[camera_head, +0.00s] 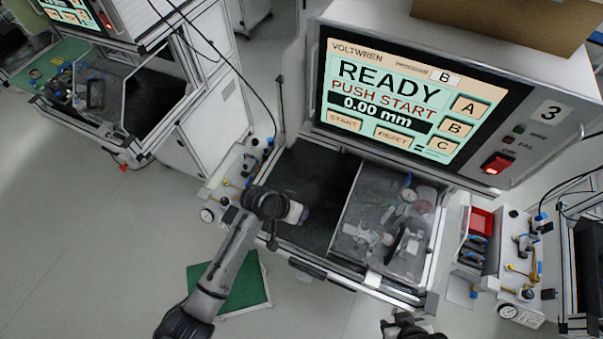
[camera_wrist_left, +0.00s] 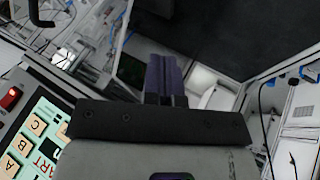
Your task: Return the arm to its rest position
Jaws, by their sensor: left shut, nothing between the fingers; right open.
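My left arm comes in from the lower left of the head view. Its gripper (camera_head: 303,214) is over the front of the tester's dark work surface, on the left side. In the left wrist view the two dark fingers (camera_wrist_left: 163,80) are together with nothing between them. My right gripper (camera_head: 408,326) is at the bottom edge of the head view, partly cut off, in front of the tester. It is open.
The tester's screen (camera_head: 396,96) reads READY, PUSH START, 0.00 mm. A clear cover (camera_head: 365,235) stands over fixture parts at right. A red bin (camera_head: 481,221) and gauge panel stand further right. A green mat (camera_head: 245,285) lies on the floor.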

